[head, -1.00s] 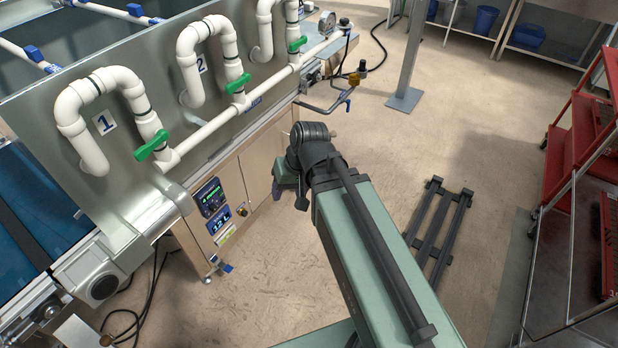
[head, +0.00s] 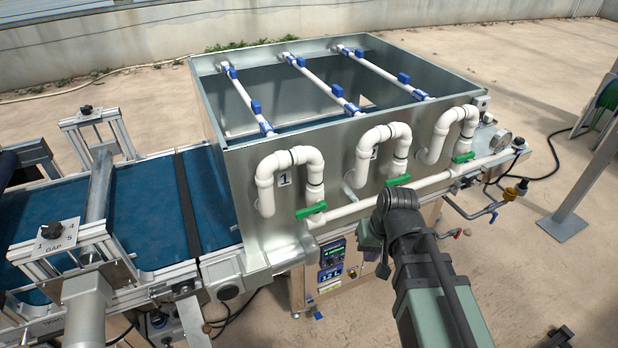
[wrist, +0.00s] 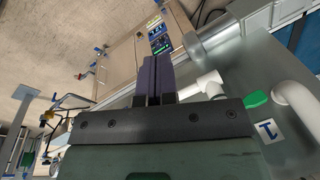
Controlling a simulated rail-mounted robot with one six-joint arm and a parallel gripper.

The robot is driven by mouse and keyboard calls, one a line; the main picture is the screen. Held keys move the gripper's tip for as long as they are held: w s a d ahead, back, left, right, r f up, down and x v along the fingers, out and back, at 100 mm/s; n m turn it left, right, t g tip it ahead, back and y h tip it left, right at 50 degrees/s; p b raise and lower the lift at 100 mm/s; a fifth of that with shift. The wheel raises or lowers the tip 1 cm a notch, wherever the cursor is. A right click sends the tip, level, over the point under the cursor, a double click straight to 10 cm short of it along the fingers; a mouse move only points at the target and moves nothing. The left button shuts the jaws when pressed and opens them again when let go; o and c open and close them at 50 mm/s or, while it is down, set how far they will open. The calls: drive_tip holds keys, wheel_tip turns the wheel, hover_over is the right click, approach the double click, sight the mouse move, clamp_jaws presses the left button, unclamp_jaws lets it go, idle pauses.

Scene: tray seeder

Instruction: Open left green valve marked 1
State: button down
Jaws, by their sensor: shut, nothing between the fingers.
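The left green valve handle (head: 311,210) sits on the white pipe loop beside the label 1 (head: 285,180), on the metal tank's front wall. The handle lies roughly along the horizontal pipe, slightly tilted. In the wrist view the green handle (wrist: 256,99) and the label 1 (wrist: 268,132) show at the right, seen upside down. My gripper (wrist: 153,62) is shut and empty, its purple fingers pressed together. It is apart from the handle, which lies to the right of the fingers in that view. In the head view my arm largely hides the gripper.
Two more green handles, the middle one (head: 398,180) and the right one (head: 463,157), sit on matching pipe loops. A control panel (head: 332,254) is below the left valve. A blue conveyor (head: 150,206) extends left. A grey post (head: 590,180) stands on open floor at right.

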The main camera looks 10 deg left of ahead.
sight(298, 211)
drive_tip(key=w+a+r+n+t+p, duration=0.1)
drive_tip(key=w+a+r+n+p, duration=0.1)
drive_tip(key=a+r+p, duration=0.55)
drive_tip(key=w+a+r+n+t+p, duration=0.15)
drive_tip(key=a+r+p, duration=0.35)
drive_tip(key=a+r, duration=0.55)
drive_tip(key=shift+n, duration=0.55)
drive_tip(key=b+x, duration=1)
drive_tip(key=x, duration=0.1)
drive_tip(key=w+d+b+x, duration=0.1)
drive_tip(key=b+x, duration=0.4)
drive_tip(key=shift+w+f, duration=0.15)
drive_tip(key=shift+f, duration=0.05)
drive_tip(key=shift+r, duration=0.1)
